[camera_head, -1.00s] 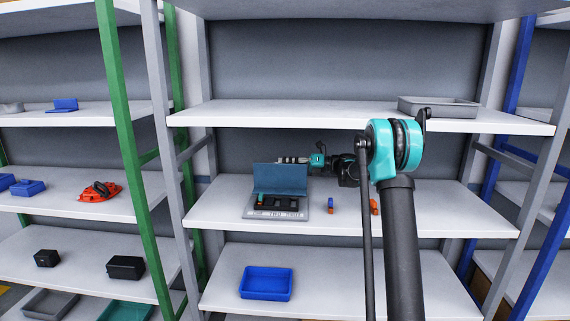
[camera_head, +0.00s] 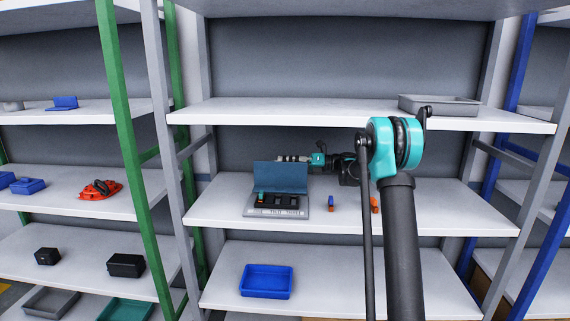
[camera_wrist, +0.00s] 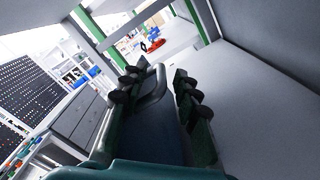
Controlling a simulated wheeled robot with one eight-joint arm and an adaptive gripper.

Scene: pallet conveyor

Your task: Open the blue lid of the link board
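The link board (camera_head: 250,211) lies on the middle shelf, grey with lettering on its front edge and several dark slots. Its blue lid (camera_head: 280,177) stands raised, about upright, at the back of the board. A bluish surface, apparently the lid (camera_wrist: 165,135), runs between the fingers. I cannot tell if either finger touches it.
A small blue-and-orange piece (camera_head: 331,204) and an orange piece (camera_head: 374,205) lie right of the board. A blue bin (camera_head: 266,281) stands below. The shelf's front right is clear.

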